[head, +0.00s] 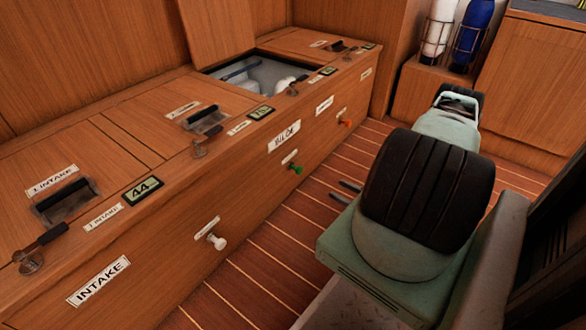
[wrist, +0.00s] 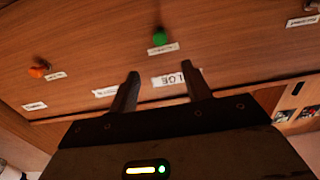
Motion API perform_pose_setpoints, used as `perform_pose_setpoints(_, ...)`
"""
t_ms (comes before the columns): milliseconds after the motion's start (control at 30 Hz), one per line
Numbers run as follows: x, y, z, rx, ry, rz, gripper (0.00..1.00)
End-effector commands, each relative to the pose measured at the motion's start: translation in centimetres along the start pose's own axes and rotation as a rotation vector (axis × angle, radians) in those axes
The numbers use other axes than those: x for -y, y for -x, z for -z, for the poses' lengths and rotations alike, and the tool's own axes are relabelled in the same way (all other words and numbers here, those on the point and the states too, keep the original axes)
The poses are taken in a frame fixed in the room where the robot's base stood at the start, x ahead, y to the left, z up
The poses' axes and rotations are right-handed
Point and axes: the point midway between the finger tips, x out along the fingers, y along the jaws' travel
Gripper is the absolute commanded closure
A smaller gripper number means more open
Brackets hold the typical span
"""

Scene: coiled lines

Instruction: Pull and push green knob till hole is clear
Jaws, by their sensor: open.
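The green knob (head: 295,168) sticks out of the front of the wooden bench, below a small label and between the white and orange knobs. It also shows in the wrist view (wrist: 159,37), beyond my fingertips and roughly in line with the gap between them. My gripper (wrist: 160,75) is open and empty, its two dark fingers apart and not touching the knob. In the head view the finger tips (head: 350,189) show to the right of the green knob, over the floor. I cannot make out the hole that the task names.
A white knob (head: 217,241) and an orange knob (head: 345,122) stick out of the same wooden front (head: 160,262). A compartment (head: 262,76) on top is open, its lid raised. Striped floor (head: 262,262) lies clear before the bench. Bottles (head: 440,30) stand at the back.

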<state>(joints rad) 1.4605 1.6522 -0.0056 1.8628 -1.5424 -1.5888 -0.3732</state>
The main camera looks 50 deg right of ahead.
Motion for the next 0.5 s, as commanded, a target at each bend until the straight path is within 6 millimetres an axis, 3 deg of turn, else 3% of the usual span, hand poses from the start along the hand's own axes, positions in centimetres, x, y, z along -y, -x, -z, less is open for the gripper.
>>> perform_pose_setpoints(500,0.0,-9.8,-0.4,-0.003,0.003,0.002,0.51)
